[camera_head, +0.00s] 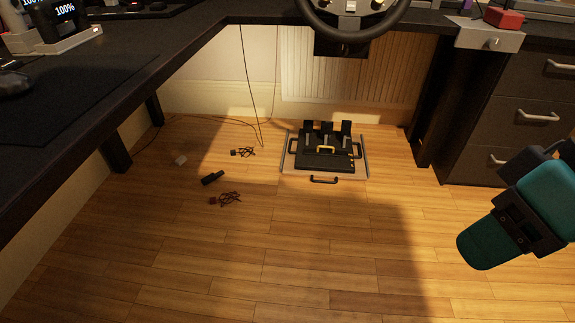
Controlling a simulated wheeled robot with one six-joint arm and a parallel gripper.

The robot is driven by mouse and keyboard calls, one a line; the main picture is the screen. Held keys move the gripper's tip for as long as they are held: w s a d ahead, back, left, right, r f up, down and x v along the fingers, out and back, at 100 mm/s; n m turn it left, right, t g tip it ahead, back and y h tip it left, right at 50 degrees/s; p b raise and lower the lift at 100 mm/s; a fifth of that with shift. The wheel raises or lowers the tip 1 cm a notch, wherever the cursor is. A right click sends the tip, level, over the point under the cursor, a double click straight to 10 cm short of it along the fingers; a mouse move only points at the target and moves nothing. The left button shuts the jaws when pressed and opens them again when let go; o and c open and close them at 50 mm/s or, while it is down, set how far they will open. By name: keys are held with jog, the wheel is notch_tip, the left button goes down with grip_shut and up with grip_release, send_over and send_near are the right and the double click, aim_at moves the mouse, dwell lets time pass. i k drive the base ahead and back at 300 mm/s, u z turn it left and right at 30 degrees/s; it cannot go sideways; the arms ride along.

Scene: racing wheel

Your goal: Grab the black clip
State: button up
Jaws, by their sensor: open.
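A small black block-like object (212,178) lies on the wooden floor left of the middle, apart from the things around it. It may be the black clip, but it is too small to be sure. My teal and black arm reaches in from the right edge, far to the right of this object and in front of the drawers. I see no gripper fingers in this view.
Small dark cable bundles (228,199) lie near the black object, with a small white piece (181,160) to its left. A black pedal set (325,160) stands at the back. A dark desk (135,72) overhangs the left; drawers (525,115) stand right. The front floor is clear.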

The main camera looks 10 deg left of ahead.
aim_at(206, 181)
jog(key=z, duration=0.65)
jog(key=i, duration=2.15)
jog(key=u, duration=3.65)
jog(key=i, duration=0.7)
